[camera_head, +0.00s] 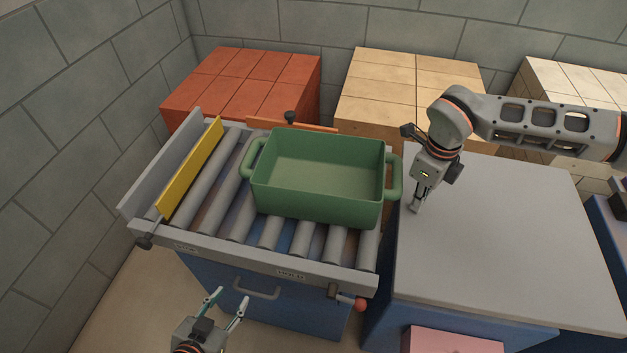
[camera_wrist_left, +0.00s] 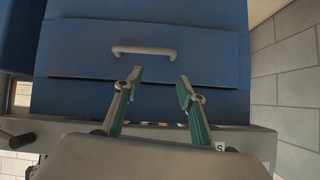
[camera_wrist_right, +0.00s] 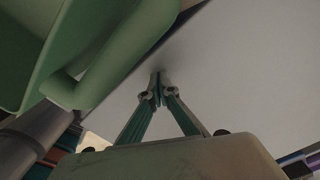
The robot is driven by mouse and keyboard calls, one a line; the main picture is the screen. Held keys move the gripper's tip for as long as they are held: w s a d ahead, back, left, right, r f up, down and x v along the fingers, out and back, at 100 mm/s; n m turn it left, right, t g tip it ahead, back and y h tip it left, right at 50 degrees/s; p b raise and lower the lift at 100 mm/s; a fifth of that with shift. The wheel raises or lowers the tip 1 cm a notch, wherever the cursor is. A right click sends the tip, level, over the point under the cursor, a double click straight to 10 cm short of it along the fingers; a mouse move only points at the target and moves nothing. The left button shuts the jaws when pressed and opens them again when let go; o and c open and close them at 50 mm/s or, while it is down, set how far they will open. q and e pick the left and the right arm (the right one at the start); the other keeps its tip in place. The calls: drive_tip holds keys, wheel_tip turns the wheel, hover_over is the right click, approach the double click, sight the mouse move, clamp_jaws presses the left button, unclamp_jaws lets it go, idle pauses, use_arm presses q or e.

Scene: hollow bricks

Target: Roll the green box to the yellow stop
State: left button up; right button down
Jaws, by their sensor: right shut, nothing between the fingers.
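The green box (camera_head: 318,175) sits upright on the grey rollers, with a handle at each end. The yellow stop (camera_head: 190,168) stands at the left end of the rollers, with bare rollers between it and the box. My right gripper (camera_head: 415,208) is shut and empty, pointing down just right of the box's right handle. In the right wrist view its fingertips (camera_wrist_right: 157,90) meet over the grey top, and the box's handle (camera_wrist_right: 70,92) is beside them at the left. My left gripper (camera_head: 226,298) is open and empty in front of the conveyor's blue cabinet; its spread fingers show in the left wrist view (camera_wrist_left: 158,82).
A grey worktop (camera_head: 500,240) adjoins the rollers at right and is mostly clear. A red-knobbed lever (camera_head: 360,304) sticks out at the conveyor's front right. An orange bar (camera_head: 300,124) lies behind the box. Orange blocks (camera_head: 250,80) and tan blocks (camera_head: 390,85) stand behind.

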sight(346, 194)
use_arm(q)
drive_tip(key=shift+f, duration=0.25)
use_arm(e)
drive_tip(key=shift+f, duration=0.35)
use_arm(q)
drive_tip(key=shift+r, duration=0.5)
use_arm(e)
drive_tip(key=shift+r, duration=0.2)
drive_tip(key=shift+a, duration=0.15)
